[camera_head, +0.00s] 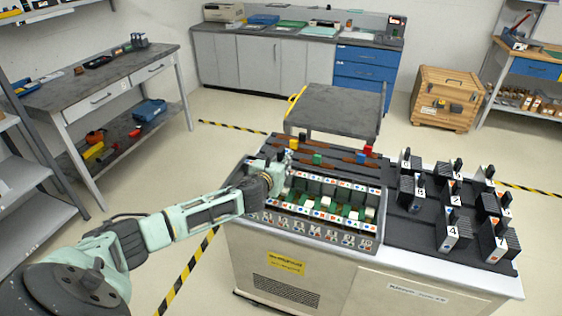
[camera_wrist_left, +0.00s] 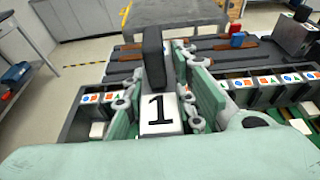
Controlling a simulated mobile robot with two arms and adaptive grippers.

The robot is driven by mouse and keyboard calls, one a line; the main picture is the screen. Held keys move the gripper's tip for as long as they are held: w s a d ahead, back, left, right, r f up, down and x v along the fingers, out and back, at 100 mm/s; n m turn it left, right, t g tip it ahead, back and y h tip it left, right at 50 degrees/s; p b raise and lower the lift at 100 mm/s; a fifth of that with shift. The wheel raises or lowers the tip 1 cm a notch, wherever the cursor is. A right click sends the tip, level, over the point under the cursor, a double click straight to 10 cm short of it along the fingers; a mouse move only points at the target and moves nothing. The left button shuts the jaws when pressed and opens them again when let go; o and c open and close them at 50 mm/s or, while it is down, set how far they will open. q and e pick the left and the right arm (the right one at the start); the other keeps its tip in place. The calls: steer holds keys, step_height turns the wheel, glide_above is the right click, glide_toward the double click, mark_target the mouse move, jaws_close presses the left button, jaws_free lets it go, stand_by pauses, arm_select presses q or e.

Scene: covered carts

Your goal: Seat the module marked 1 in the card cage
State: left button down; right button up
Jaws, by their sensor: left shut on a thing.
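My left gripper (camera_head: 281,160) is over the left part of the card cage (camera_head: 262,219). In the left wrist view, its fingers (camera_wrist_left: 164,100) are shut on the module marked 1 (camera_wrist_left: 159,115), which has a white face with a black 1 and a dark upright handle (camera_wrist_left: 153,58). The module's lower part is hidden by the gripper, and I cannot tell how deep it sits relative to the slots. The cage has a row of slots with coloured label strips, also seen in the left wrist view (camera_wrist_left: 72,125). My right gripper is not in view.
A black rack (camera_head: 400,228) right of the cage holds several other modules, among them one marked 4 (camera_head: 447,241). Behind the cage lie brown-handled tools (camera_head: 340,158) and coloured blocks. A grey cart (camera_head: 335,105) stands beyond. The floor to the left is open.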

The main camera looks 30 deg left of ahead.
arm_select(q)
steer(key=shift+f+b, duration=1.85)
steer(key=shift+f, duration=0.85)
steer(key=shift+f+b, duration=0.85)
steer(key=shift+f, duration=0.3)
steer(key=shift+s+f, duration=0.1)
steer(key=shift+f, duration=0.05)
